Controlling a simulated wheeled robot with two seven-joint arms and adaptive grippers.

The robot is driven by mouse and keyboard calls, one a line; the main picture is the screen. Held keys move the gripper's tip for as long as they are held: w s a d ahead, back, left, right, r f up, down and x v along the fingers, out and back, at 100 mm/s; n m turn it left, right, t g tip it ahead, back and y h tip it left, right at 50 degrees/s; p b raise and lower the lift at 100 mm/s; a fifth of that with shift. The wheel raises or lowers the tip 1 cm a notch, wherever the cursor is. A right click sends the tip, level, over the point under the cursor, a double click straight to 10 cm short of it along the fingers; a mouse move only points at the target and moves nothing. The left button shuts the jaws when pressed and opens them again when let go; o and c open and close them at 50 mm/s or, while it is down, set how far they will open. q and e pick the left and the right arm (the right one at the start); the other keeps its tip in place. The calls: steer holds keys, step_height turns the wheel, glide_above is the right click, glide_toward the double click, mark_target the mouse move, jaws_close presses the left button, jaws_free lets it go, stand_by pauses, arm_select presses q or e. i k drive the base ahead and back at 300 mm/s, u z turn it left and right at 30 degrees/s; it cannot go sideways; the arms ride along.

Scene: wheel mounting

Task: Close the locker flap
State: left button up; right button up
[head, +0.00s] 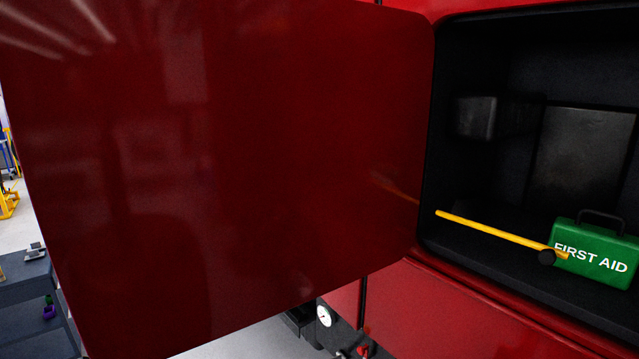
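The locker flap (220,180) is a large glossy dark red panel. It stands wide open, swung out to the left, and fills most of the left and middle of the head view. Its right edge meets the left side of the locker opening. The locker (520,60) is a dark recess in a red body at the right, with its inside exposed. Neither of my grippers can be made out in the head view; the flap hides much of the space behind it.
A green first aid case (597,250) sits inside the locker at the right. A yellow rod (490,230) with a black knob lies before it. A round white gauge (324,314) shows below the flap. A dark shelf unit (25,290) stands at the far left.

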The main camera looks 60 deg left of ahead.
mark_target(196, 174)
steer(key=z, duration=2.1)
steer(key=k, duration=2.4)
steer(key=u, duration=0.2)
steer(key=k, duration=1)
steer(key=u, duration=0.2)
